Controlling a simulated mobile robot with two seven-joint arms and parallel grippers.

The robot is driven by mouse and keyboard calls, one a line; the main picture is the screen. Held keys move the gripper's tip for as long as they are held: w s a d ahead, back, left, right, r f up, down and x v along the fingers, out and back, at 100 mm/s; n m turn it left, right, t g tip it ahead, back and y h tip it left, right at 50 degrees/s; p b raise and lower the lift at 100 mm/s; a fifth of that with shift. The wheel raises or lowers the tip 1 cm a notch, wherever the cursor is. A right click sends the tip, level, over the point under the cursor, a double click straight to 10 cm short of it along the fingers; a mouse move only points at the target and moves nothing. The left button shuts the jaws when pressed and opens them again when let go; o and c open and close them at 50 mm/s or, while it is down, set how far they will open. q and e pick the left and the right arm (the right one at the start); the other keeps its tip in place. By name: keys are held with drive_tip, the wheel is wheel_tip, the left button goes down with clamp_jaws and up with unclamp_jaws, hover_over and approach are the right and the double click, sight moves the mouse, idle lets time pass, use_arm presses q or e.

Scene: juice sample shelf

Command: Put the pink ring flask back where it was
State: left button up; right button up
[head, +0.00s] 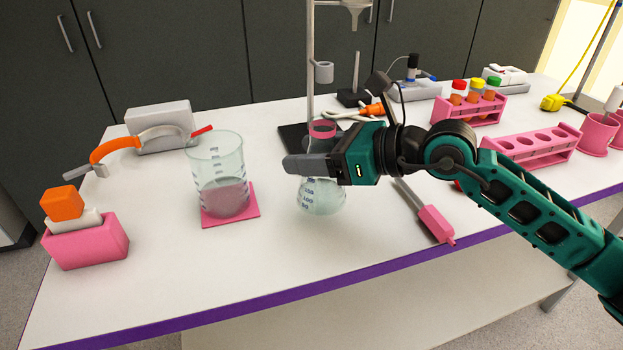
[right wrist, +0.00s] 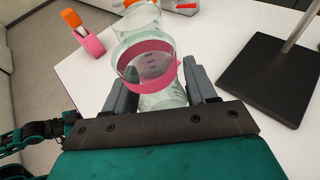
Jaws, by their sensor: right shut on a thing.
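The pink ring flask (head: 322,198) is a clear conical flask with a pink band around its neck and dark markings on its side. My right gripper (head: 312,165) is shut on its neck, below the pink band, and the flask is upright. I cannot tell whether its base touches the white table. In the right wrist view, the flask's pink-banded mouth (right wrist: 148,62) shows between the two fingers, and its lower body is partly hidden by the gripper. My left gripper is not in view.
A beaker (head: 220,170) with pinkish liquid stands on a pink mat (head: 247,212) to the left. A stand with a black base (head: 292,138) is behind the flask. A pink-handled tool (head: 436,224) lies to the right, near pink racks (head: 530,148). The front middle table is clear.

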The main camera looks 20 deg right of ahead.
sight(311, 179)
drive_tip(key=shift+f, duration=0.6)
drive_tip(key=shift+f+b, duration=0.3)
drive_tip(key=shift+f, duration=1.35)
drive_tip(key=shift+f, duration=0.15)
drive_tip(key=o, duration=1.3)
